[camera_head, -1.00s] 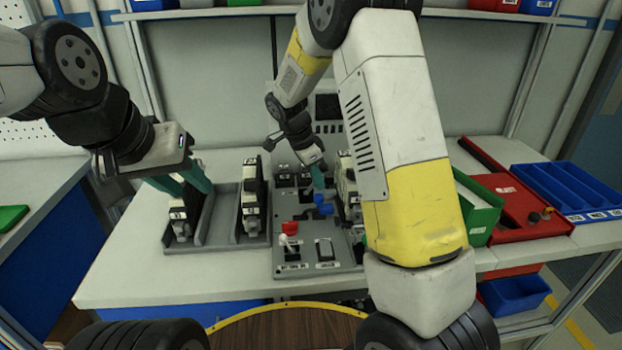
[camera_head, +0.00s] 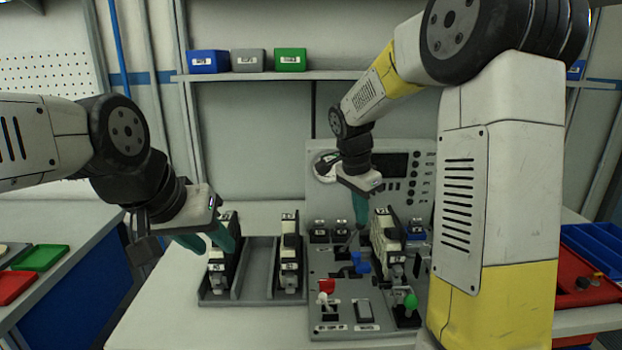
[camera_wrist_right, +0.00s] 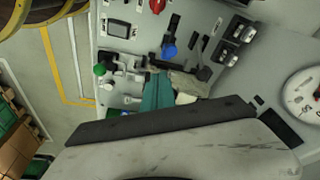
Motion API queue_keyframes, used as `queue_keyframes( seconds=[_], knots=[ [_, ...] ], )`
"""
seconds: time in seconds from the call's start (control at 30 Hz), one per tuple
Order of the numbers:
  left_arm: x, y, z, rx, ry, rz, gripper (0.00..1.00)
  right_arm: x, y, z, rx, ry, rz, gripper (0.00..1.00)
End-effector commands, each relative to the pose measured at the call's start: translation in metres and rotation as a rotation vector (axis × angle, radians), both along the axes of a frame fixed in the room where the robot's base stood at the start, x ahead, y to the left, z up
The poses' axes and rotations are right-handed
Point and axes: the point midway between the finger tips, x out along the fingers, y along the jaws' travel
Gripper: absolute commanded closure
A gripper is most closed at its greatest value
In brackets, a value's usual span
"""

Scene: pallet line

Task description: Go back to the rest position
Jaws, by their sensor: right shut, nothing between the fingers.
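My left gripper (camera_head: 207,243) has two teal fingers that look spread apart. It hangs at the left end of the grey tray (camera_head: 262,285), in front of a black-and-white module (camera_head: 222,265); I cannot tell whether they touch. My right gripper (camera_head: 361,222) is shut and empty, pointing down above the grey control board (camera_head: 345,318), over the blue knob (camera_head: 360,263). In the right wrist view, its teal fingers (camera_wrist_right: 158,92) show together, with the blue knob (camera_wrist_right: 169,47) beyond them.
A second module (camera_head: 289,262) stands in the tray. The board carries a red switch (camera_head: 327,287), a green knob (camera_head: 410,301) and a tall module (camera_head: 384,240). A grey panel (camera_head: 400,190) stands behind. Bins (camera_head: 208,62) sit on the shelf above.

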Motion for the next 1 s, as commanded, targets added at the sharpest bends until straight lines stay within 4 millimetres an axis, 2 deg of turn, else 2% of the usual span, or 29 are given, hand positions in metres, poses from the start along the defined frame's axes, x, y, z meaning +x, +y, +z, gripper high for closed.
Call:
queue_keyframes(
  seconds=[0.03,0.1,0.3,0.5,0.6,0.8,1.0],
  knots=[
    [0.000,0.000,0.000,0.000,0.000,0.000,0.64,-0.017,-0.004,0.016,0.036,-0.017,0.067,1.00],
    [0.000,0.000,0.000,0.000,0.000,0.000,0.64,-0.041,-0.006,0.031,0.073,-0.035,0.183,1.00],
    [0.000,0.000,0.000,0.000,0.000,0.000,0.64,-0.109,-0.006,0.066,0.123,-0.136,0.522,1.00],
    [0.000,0.000,0.000,0.000,0.000,0.000,0.64,-0.173,-0.001,0.082,0.077,-0.266,0.843,1.00],
    [0.000,0.000,0.000,0.000,0.000,0.000,0.64,-0.198,0.003,0.084,0.030,-0.318,0.969,1.00],
    [0.000,0.000,0.000,0.000,0.000,0.000,0.64,-0.222,0.007,0.082,-0.037,-0.372,1.107,1.00],
    [0.000,0.000,0.000,0.000,0.000,0.000,0.64,-0.225,0.008,0.081,-0.049,-0.378,1.129,1.00]
  ],
)
